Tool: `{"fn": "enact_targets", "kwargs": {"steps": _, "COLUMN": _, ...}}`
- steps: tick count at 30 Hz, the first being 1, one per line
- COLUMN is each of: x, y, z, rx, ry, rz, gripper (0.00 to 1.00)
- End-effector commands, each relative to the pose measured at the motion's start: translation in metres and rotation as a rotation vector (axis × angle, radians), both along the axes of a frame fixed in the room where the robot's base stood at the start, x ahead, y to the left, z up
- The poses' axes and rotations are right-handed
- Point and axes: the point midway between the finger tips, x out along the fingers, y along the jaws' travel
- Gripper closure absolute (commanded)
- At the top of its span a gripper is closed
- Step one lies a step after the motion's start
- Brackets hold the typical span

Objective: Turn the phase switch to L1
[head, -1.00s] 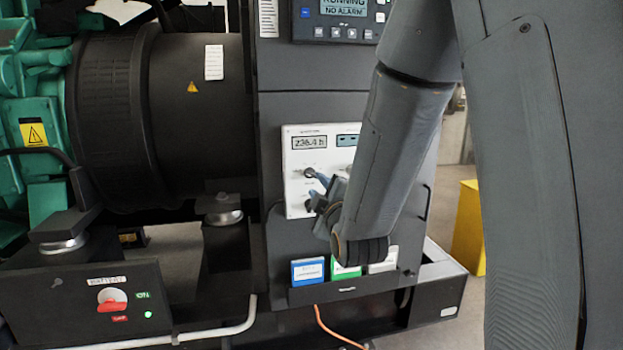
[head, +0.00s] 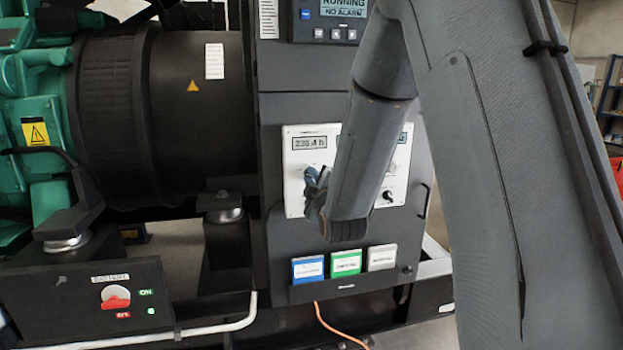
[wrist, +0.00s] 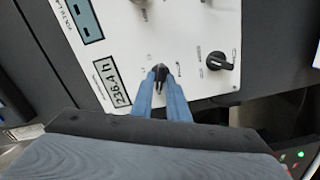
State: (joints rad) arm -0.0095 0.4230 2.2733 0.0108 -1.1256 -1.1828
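A white control panel (head: 297,150) is set in the dark genset cabinet. In the wrist view, a black rotary knob (wrist: 158,77) sits beside the "236.4 h" display (wrist: 112,82). My gripper (wrist: 159,84) has its two blue fingers on either side of this knob, which fills the narrow gap at their tips. A second black knob (wrist: 222,61) is to the right, clear of the fingers. The knob labels are too small to read, so I cannot tell by lettering which is the phase switch. In the head view my gripper (head: 311,192) and arm hide much of the panel.
Another panel knob (head: 388,197) shows right of my arm. Blue, green and white labelled boxes (head: 345,263) sit in a holder below the panel. A red battery switch (head: 115,298) is at lower left. An orange cable (head: 335,328) hangs below.

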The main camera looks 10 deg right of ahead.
Motion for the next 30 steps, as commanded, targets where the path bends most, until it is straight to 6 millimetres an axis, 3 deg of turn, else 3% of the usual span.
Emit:
{"fn": "enact_targets", "kwargs": {"steps": 2, "x": -0.0001, "y": 0.0001, "z": 0.0000, "rx": 0.000, "ry": 0.000, "rz": 0.000, "gripper": 1.00}}
{"fn": "enact_targets", "kwargs": {"steps": 14, "x": -0.0001, "y": 0.0001, "z": -0.0005, "rx": 0.042, "ry": 0.000, "rz": 0.000, "gripper": 1.00}}
{"fn": "enact_targets", "kwargs": {"steps": 30, "x": 0.0001, "y": -0.0010, "z": 0.0001, "rx": 0.438, "ry": 0.000, "rz": 0.001, "gripper": 1.00}}
